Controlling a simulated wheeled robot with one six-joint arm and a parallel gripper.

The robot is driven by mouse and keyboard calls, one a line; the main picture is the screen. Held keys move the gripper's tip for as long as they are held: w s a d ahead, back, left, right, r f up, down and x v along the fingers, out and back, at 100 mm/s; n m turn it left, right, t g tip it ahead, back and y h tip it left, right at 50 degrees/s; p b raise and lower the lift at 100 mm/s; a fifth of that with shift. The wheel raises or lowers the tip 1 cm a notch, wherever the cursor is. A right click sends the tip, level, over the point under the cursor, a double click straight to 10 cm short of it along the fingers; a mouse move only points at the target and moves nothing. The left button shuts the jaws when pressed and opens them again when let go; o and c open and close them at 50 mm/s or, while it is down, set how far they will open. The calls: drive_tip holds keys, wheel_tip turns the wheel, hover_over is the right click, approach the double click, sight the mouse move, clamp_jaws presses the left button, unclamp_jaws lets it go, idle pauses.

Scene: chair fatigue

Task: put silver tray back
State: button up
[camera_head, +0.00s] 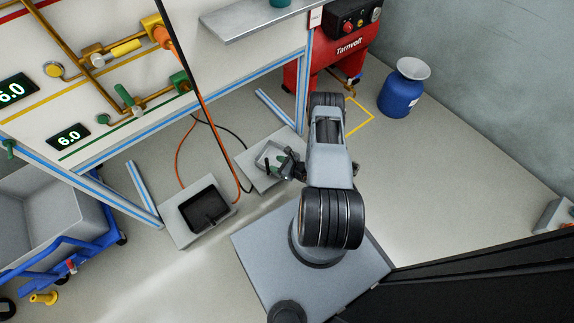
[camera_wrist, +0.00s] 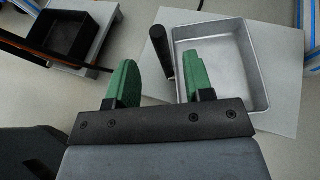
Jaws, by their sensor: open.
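The silver tray (camera_wrist: 228,62) is a shallow, empty square pan in the upper right of the wrist view. It sits on a light grey slab. A black handle (camera_wrist: 160,48) stands at its left side. My gripper (camera_wrist: 158,84) has green fingertips spread apart with nothing held between them. The handle shows just beyond the gap between the fingertips, and the right fingertip overlaps the tray's near left part in the picture. In the head view the tray (camera_head: 266,153) shows in part, with my gripper (camera_head: 281,165) at its right side. I cannot tell whether they touch.
A black tray (camera_wrist: 72,36) sits on another grey stand (camera_head: 176,224) to the left. An orange hose (camera_head: 178,155) and a black cable run behind. A blue-framed bench (camera_head: 138,186), a blue cart (camera_head: 100,228), a red machine (camera_head: 335,45) and a blue canister (camera_head: 399,98) stand around.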

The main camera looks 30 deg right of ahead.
drive_tip(key=p+v, duration=0.1)
drive_tip(key=v, duration=0.5)
idle(0.6)
